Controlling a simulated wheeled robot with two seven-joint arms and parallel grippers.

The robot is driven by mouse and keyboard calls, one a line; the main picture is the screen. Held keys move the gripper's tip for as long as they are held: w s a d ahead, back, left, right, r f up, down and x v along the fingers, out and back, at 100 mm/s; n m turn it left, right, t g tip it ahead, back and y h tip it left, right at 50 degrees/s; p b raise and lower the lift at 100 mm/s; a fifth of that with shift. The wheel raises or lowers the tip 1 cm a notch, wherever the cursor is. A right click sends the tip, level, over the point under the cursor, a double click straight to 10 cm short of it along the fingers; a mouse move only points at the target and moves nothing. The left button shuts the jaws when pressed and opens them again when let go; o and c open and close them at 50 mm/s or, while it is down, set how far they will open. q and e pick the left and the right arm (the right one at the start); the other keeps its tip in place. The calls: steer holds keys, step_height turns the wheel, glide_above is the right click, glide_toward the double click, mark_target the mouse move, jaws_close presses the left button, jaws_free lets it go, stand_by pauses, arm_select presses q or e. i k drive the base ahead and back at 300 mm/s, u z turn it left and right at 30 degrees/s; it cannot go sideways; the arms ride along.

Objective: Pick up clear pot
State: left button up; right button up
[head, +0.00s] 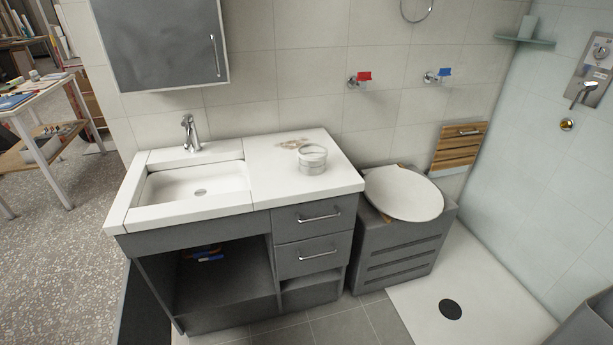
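The clear pot (312,160) is a small round glassy container with a pale rim. Neither of my grippers shows in the head view, so nothing of mine is at the pot.
A sink basin (195,184) with a faucet (190,133) takes the counter's left half. A grey wall cabinet (158,42) hangs above it. A grey box (400,245) with a round white lid (403,193) stands right of the vanity. The counter around the pot is mostly clear.

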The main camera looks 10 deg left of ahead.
mark_target(312, 159)
steer(key=k, duration=0.8)
steer(key=z, duration=0.65)
steer(key=i, duration=0.55)
steer(key=z, duration=0.75)
steer(key=i, duration=0.8)
steer(key=u, duration=0.5)
steer(key=i, duration=0.65)
steer(key=u, duration=0.8)
